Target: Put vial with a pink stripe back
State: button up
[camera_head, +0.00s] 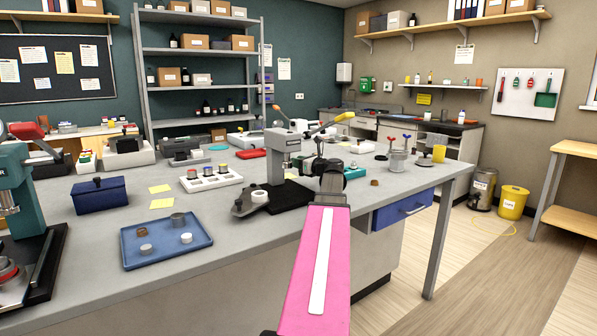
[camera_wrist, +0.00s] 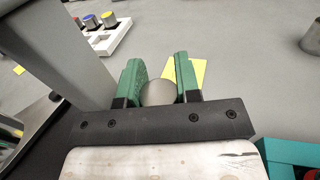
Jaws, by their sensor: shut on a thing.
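My gripper (camera_wrist: 158,78) shows in the wrist view with its two green fingers shut on a round grey thing (camera_wrist: 158,94). I see that thing end-on, and no pink stripe shows on it, so I cannot tell from its look that it is the vial. In the head view my pink arm reaches over the bench and its dark wrist hides most of the gripper. A white rack (camera_head: 229,182) stands left of the gripper with vials in coloured caps. The rack (camera_wrist: 122,30) also shows at the upper left of the wrist view.
A grey press (camera_head: 279,160) on a black base stands close at the left of my gripper. A teal box (camera_head: 354,173) is just to the right. A blue tray (camera_head: 165,258) with small pieces and a dark blue box (camera_head: 98,198) lie farther left. Yellow notes lie flat near the rack.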

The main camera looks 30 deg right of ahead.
jog(key=shift+f, duration=1.7)
jog(key=shift+f, duration=0.1)
jog(key=o, duration=0.9)
